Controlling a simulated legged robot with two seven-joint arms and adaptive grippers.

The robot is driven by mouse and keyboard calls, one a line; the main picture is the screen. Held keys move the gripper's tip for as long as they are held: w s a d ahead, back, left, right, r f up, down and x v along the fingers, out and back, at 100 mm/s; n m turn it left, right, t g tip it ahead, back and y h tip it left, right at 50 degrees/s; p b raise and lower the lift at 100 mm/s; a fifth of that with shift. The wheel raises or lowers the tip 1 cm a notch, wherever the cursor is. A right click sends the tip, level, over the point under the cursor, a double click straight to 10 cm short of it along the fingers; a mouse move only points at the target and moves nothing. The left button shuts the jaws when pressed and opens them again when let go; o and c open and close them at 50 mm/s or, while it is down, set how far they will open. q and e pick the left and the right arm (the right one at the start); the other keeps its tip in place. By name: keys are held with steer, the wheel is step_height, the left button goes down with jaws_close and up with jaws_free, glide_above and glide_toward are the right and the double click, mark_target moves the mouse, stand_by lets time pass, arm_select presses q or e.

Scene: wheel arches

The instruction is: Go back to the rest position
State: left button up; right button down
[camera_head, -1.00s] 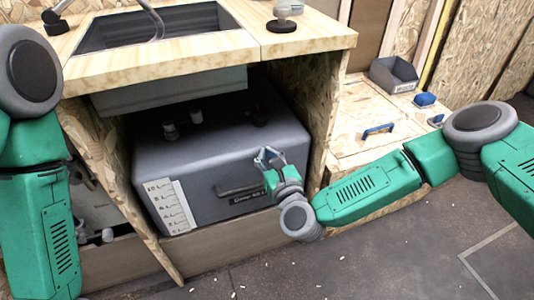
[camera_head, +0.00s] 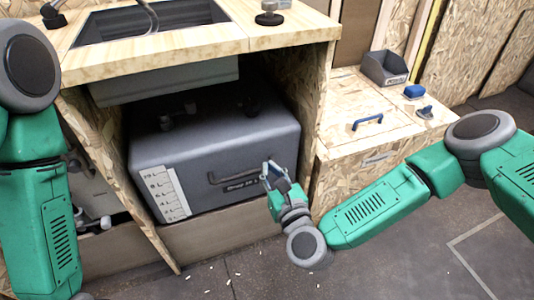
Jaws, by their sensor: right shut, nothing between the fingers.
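My right gripper (camera_head: 271,170) is shut and empty. It is in front of the right part of the grey tank (camera_head: 220,150), close to the tank's dark handle (camera_head: 235,178) in the picture. I cannot tell whether it touches the tank. My right arm (camera_head: 385,205) comes in from the right, bent at the elbow. My left arm (camera_head: 42,215) hangs down along the left edge of the view, and its gripper is out of view.
A wooden counter (camera_head: 200,58) with a sink (camera_head: 150,20) is above the tank. To the right is a wooden box with a blue handle (camera_head: 367,122), a grey bin (camera_head: 384,68) and a blue brush (camera_head: 414,92).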

steer(key=s+f+n+g+y+p, duration=0.1)
steer(key=s+f+n+g+p, duration=0.3)
steer(key=s+n, duration=0.55)
steer(key=s+f+n+g+y+p, duration=0.1)
steer(key=s+f+n+g+p, duration=0.15)
steer(key=s+n+g, duration=0.55)
steer(key=s+d+r+n+g+h+p, duration=0.1)
steer(key=s+d+n+h, duration=0.1)
steer(key=s+d+n, duration=0.2)
steer(key=s+d+r+n+g+h+p, duration=0.1)
steer(key=s+d+n, duration=0.3)
steer(key=d, duration=0.7)
steer(key=s+d+r+n+g+h+p, duration=0.2)
steer(key=s+d+n+h+p, duration=0.1)
steer(key=d+n, duration=0.5)
steer(key=shift+s+g+h, duration=0.4)
steer(key=shift+s+h, duration=0.1)
steer(key=shift+d, duration=0.1)
